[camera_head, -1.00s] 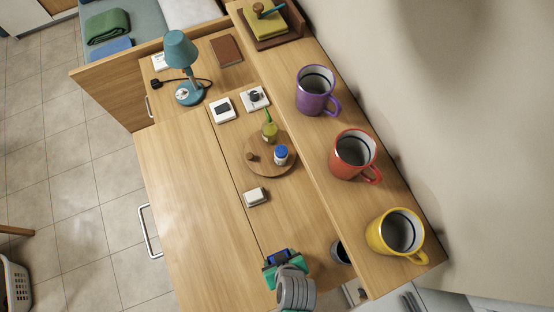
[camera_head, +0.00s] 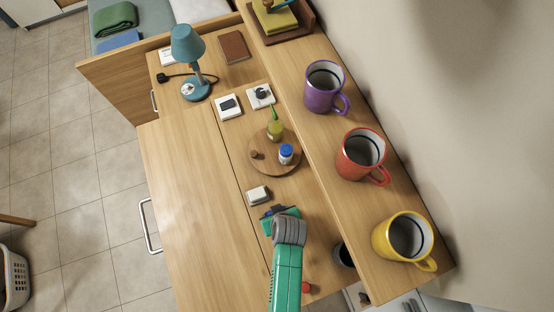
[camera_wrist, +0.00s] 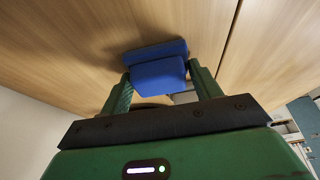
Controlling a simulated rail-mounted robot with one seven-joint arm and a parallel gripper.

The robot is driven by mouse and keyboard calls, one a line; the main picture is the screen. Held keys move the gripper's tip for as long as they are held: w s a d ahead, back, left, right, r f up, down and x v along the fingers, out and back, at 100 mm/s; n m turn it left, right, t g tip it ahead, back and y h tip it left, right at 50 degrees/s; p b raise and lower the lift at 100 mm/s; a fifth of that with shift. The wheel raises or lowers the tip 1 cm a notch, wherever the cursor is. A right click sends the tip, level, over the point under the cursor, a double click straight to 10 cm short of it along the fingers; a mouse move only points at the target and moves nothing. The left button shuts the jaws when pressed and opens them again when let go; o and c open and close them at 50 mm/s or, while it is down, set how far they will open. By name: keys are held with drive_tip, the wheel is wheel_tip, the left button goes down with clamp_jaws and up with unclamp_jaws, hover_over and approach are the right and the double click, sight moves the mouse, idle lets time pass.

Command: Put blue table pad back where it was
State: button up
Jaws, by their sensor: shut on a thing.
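The blue table pad (camera_wrist: 158,74) is between the two green fingers of my gripper (camera_wrist: 162,88) in the wrist view. The fingers are shut on its sides. In the head view only a small dark-blue part of the pad (camera_head: 268,212) shows at the front of my gripper (camera_head: 280,216); my wrist hides the rest. The gripper is over the wooden worktop (camera_head: 190,190), just below a small white block (camera_head: 258,195) in the picture. I cannot tell whether the pad touches the wood.
A raised shelf on the right holds purple (camera_head: 322,92), red (camera_head: 352,158) and yellow mugs (camera_head: 395,240). A dark cup (camera_head: 344,256) stands below the shelf.

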drive_tip(key=shift+f, duration=0.15)
drive_tip(key=o, duration=1)
drive_tip(key=p+v, duration=0.2)
drive_tip(key=v, duration=1)
drive_tip(key=shift+r+p, duration=0.2)
drive_tip(key=shift+p, duration=0.15)
